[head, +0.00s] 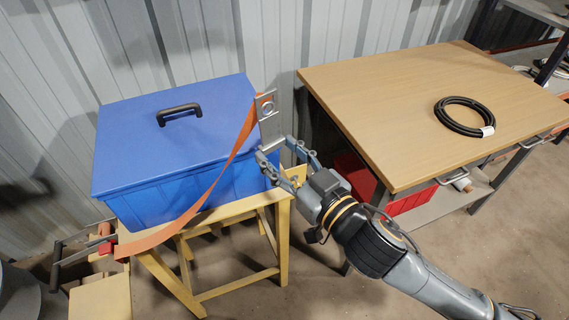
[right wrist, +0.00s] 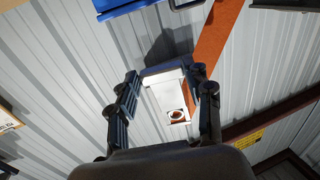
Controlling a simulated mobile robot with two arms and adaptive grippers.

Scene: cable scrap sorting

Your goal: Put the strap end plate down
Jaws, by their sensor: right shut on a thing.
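The strap end plate (head: 269,125) is a grey metal plate with a hole, joined to an orange strap (head: 212,180). My right gripper (head: 274,150) is shut on the plate's lower part and holds it up beside the right end of the blue box (head: 150,190). In the right wrist view the plate (right wrist: 168,97) sits between the fingers of my right gripper (right wrist: 170,80), with the orange strap (right wrist: 217,45) behind it. The strap slants down across the box's front to a ratchet with a red part (head: 106,247) at lower left. My left gripper is not in view.
The lidded blue box with a black handle (head: 179,113) stands on a yellow wooden stand (head: 240,207). To the right, a wooden-topped table (head: 400,105) carries a black cable coil (head: 464,117) and is otherwise clear. A red bin (head: 410,197) sits under it. A corrugated wall is behind.

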